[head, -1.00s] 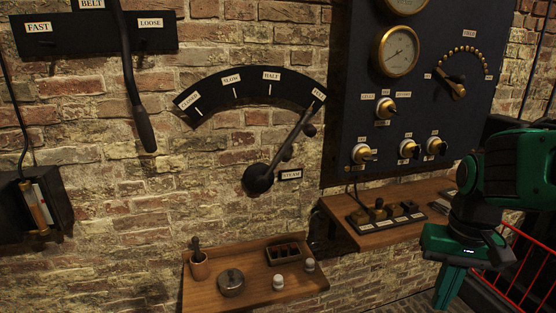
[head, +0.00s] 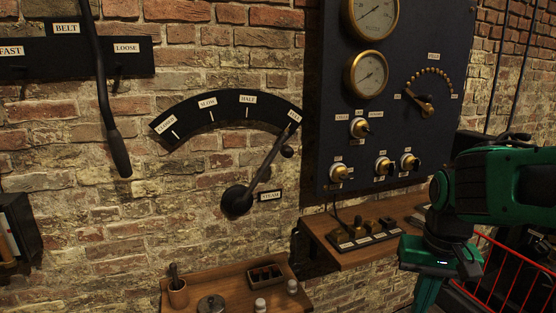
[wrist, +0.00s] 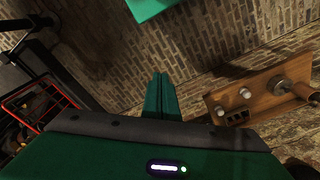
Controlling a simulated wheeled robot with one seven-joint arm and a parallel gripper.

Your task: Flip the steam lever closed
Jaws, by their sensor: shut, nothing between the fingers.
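The steam lever (head: 265,168) is a dark metal arm on a round hub (head: 236,201) on the brick wall in the head view. It points up and right, its tip at the FULL end of the curved black scale plate (head: 228,112). The plate reads CLOSED, SLOW, HALF and FULL from left to right. A STEAM label (head: 270,195) sits beside the hub. My gripper shows in the wrist view (wrist: 161,95), its two green fingers together and empty. In the head view it hangs at the lower right, well right of the lever and not touching it.
A wooden shelf (head: 235,280) with jars and a small rack is below the lever. A second shelf (head: 350,258) with switches lies between the lever and my arm. A dark gauge panel (head: 400,110) is above it. The belt lever (head: 118,150) hangs at left.

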